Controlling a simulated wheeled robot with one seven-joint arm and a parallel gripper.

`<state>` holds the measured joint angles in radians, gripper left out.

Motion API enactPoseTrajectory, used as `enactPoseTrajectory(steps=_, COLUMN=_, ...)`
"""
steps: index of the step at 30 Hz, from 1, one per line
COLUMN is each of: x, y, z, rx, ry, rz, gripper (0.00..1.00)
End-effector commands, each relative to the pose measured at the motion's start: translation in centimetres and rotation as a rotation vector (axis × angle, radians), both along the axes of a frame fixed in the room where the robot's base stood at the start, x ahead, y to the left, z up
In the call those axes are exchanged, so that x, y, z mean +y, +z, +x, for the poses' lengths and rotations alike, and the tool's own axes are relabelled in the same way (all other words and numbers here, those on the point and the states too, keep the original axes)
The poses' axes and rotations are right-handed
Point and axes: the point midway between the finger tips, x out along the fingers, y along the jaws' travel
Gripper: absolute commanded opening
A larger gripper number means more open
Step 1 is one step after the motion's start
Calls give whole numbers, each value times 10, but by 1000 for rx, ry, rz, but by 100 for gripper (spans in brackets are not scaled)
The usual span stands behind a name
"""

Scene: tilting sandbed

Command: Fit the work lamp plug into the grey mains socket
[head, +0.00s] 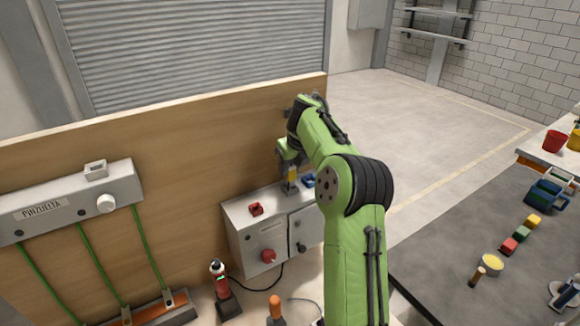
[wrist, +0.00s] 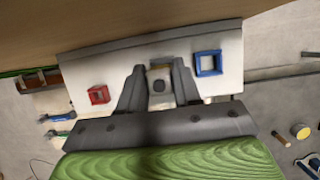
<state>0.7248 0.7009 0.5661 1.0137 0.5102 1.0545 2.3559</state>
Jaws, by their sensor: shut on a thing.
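My gripper (head: 290,187) points down over the top of a light grey metal box (head: 236,218) by the wooden panel. In the wrist view its two dark fingers (wrist: 160,88) are closed on a grey block with a dark round spot, which I take for the plug (wrist: 160,77). On the box top, a red square frame (head: 256,209) lies to the left and a blue square frame (head: 308,181) to the right; the wrist view shows the red (wrist: 98,95) and blue (wrist: 208,63) ones too. The gripper is between them. The grey socket is hidden beneath it; I cannot tell whether the plug touches it.
The wooden panel (head: 200,150) rises close behind the box. The box front carries a red knob (head: 268,256) and a dark cable. A red canister (head: 219,280) stands front left. A dark table (head: 440,245) with blocks and cups is at right.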

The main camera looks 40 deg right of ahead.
Motion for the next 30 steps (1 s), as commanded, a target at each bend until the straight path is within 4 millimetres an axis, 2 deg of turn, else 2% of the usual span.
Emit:
enactPoseTrajectory(steps=14, x=0, y=0, z=0, rx=0, ry=0, rz=0, gripper=0)
enactPoseTrajectory(steps=30, x=0, y=-14, z=0, rx=0, ry=0, rz=1, gripper=0)
